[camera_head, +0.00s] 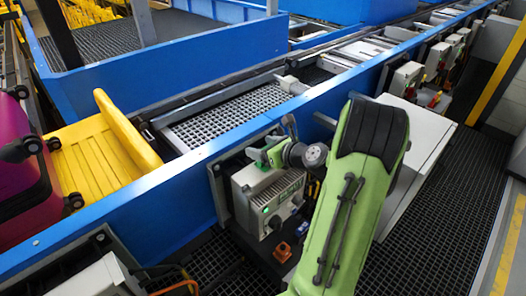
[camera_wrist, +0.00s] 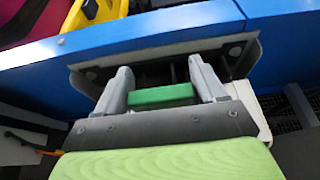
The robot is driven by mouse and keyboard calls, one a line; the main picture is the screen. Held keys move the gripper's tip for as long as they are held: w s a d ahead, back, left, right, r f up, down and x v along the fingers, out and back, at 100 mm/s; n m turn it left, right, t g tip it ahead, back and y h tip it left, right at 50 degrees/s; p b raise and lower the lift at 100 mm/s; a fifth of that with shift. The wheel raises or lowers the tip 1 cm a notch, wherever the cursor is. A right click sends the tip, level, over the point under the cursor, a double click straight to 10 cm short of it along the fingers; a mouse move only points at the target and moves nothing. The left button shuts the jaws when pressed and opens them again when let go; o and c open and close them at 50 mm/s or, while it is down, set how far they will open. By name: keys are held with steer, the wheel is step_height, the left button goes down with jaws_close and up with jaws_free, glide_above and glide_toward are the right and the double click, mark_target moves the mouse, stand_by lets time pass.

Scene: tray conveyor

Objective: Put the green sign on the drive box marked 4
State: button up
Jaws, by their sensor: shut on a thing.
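My gripper (camera_wrist: 164,80) is shut on the green sign (camera_wrist: 162,96) in the wrist view; the sign lies between the two grey fingers. In the head view, my gripper (camera_head: 262,155) is just above a light grey drive box (camera_head: 247,204) on the blue conveyor side. This box has a green-lit button, a dark knob and a dark green patch on its front. I cannot read a number on it. In the wrist view, part of a pale box (camera_wrist: 252,108) shows behind and right of the gripper. Whether the sign touches any box is unclear.
A similar box (camera_head: 95,279) is at lower left, and several more (camera_head: 405,77) line the conveyor at upper right. The blue rail (camera_head: 170,196) runs behind my gripper. A yellow tray (camera_head: 100,160) and a magenta suitcase (camera_head: 22,170) are at left. Dark grating (camera_head: 440,235) lies at right.

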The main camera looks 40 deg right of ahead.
steer(key=shift+f, duration=0.1)
steer(key=o, duration=0.7)
steer(key=shift+f, duration=0.1)
steer(key=shift+c, duration=0.2)
steer(key=o, duration=0.4)
steer(key=shift+o, duration=0.2)
